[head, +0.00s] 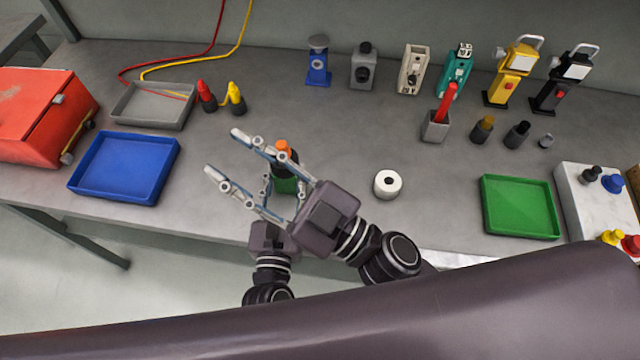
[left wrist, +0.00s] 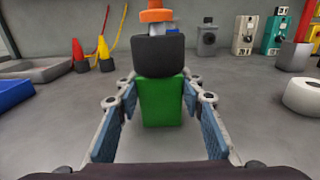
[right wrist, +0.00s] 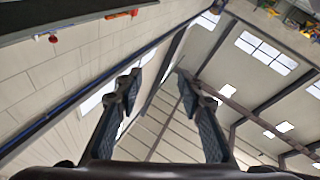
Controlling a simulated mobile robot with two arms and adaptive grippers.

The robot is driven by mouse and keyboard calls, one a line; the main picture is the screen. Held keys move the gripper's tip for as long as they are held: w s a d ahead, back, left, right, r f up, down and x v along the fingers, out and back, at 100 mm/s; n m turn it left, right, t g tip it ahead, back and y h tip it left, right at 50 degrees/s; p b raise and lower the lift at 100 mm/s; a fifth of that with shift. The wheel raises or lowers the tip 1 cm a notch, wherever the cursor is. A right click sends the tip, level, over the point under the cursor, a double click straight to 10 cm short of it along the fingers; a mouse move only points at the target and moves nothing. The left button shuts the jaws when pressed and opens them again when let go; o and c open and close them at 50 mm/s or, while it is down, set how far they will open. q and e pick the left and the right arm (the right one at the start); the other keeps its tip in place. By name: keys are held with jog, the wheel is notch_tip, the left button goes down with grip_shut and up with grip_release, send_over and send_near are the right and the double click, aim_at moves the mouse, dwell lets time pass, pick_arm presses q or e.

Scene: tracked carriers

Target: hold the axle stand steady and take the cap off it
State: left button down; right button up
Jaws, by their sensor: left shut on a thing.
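The axle stand is a green block (left wrist: 162,102) with a black rounded part (left wrist: 158,56) on it and an orange top (left wrist: 158,15). I cannot tell which upper part is the cap. In the head view the orange top (head: 282,146) shows behind my right gripper, which hides much of the stand. My left gripper (left wrist: 160,96) is shut on the green block, a finger on each side, and the stand is upright. My right gripper (head: 224,152) is open and empty, in front of the stand in the head view, fingers pointing left. Its wrist view shows only walls and roof between the fingers.
A blue tray (head: 92,168) and grey tray (head: 128,112) lie left, near red and yellow cones (head: 207,97). A white roll (head: 388,184) stands right of the stand. A green tray (head: 490,220) lies further right. Several carriers (head: 412,68) line the back.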

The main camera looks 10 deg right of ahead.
aim_at(281, 143)
pick_arm(q)
jog(key=shift+r, duration=0.1)
pick_arm(e)
jog(key=d+f+m+t+h, duration=0.2)
jog(key=d+f+m+h, duration=0.7)
jog(key=d, duration=0.3)
jog(key=shift+n, duration=0.3)
jog(key=x, duration=0.8)
jog(key=f+x, duration=0.1)
jog(key=x, duration=0.2)
jog(key=shift+w+a+f, duration=0.15)
jog(key=shift+w+a, duration=0.1)
jog(key=shift+a, duration=0.1)
grip_shut()
jog(key=shift+r, duration=1.15)
